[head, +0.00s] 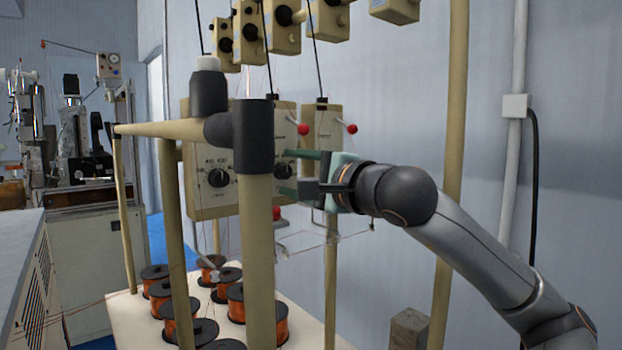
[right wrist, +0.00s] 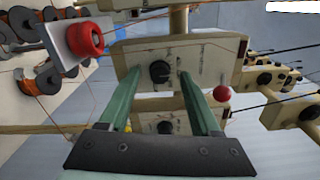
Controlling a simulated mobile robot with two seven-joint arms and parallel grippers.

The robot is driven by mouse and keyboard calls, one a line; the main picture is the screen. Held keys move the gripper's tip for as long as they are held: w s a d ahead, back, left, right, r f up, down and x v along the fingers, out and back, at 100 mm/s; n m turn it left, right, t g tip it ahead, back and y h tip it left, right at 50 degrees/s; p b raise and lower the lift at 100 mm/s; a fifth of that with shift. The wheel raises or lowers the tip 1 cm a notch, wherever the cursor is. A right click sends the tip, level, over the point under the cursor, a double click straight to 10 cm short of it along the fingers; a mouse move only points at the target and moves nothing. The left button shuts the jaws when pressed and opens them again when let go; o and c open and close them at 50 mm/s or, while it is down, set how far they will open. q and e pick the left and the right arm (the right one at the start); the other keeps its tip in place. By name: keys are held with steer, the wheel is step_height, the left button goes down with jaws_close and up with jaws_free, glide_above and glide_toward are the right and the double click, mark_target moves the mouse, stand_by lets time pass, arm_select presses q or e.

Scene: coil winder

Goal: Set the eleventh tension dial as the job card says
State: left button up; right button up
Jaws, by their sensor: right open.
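My right gripper (head: 285,173) reaches in from the right in the head view, green fingers apart, pointing left at a cream tension box partly hidden by the post. In the right wrist view, a black dial (right wrist: 159,72) on a cream panel (right wrist: 212,52) shows between the tips of my open gripper (right wrist: 160,76); no contact is clear. A second black dial (right wrist: 166,127) shows nearer the palm. In the head view, another dial (head: 218,178) sits on the box left of the post. Which dial is the eleventh cannot be told. No job card is readable. My left gripper is out of view.
A cream post with a black collar (head: 253,135) stands before the boxes. Red balls (head: 303,129) on levers and thin wires surround the gripper. Copper spools (head: 236,303) stand on the board below. A cream upright (head: 448,200) stands behind my right arm.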

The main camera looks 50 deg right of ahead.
arm_select(q)
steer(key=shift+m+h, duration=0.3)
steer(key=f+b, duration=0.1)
steer(key=b, duration=0.1)
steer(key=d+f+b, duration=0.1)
steer(key=b, duration=0.1)
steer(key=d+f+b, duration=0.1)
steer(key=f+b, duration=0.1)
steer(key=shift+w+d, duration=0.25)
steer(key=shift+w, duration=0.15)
arm_select(e)
steer(key=s+a, duration=0.1)
steer(key=s, duration=1.1)
steer(key=shift+a, duration=0.2)
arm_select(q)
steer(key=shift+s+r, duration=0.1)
arm_select(e)
steer(key=shift+s, duration=0.1)
